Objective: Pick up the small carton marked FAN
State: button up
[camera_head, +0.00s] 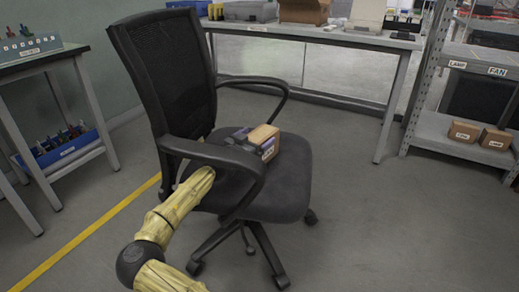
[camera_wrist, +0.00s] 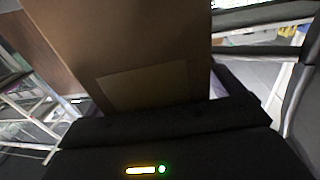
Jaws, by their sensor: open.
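A small brown carton (camera_head: 264,136) sits on the seat of the black office chair, with a pale label on its near side that is too small to read. I cannot tell whether the fingers touch the carton.
The office chair (camera_head: 275,190) has a tall back and armrests close to my arm. A shelf (camera_head: 440,125) at right carries two labelled cartons (camera_head: 480,135) under LAMP and FAN signs. A workbench (camera_head: 330,35) stands behind, and a side table (camera_head: 40,62) at left. Floor at right is clear.

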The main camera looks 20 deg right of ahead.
jog(key=c, duration=1.7)
jog(key=shift+c, duration=0.3)
jog(key=shift+r, duration=0.1)
